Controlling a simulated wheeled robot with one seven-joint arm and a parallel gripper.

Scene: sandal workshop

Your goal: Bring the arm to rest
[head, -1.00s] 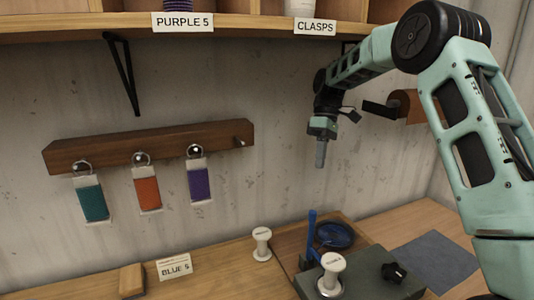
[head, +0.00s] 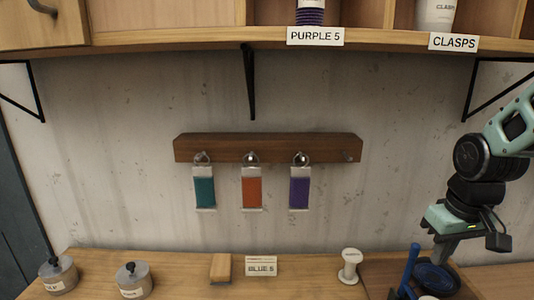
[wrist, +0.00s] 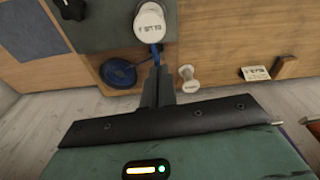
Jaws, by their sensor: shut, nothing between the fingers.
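My gripper (head: 443,249) hangs at the right of the head view, fingers down, over the bench beside a blue coil (head: 438,278). In the wrist view its dark fingers (wrist: 158,78) lie together with nothing between them. My teal arm comes in from the right edge. The fingers appear clear of the bench, though their exact height is hard to tell.
A blue upright (head: 410,268) and white spool (head: 349,266) stand near my gripper. A wall rack (head: 268,148) holds teal, orange and purple samples. Left are a wooden block (head: 221,267) and two knobbed weights (head: 58,275). A shelf (head: 200,42) runs above.

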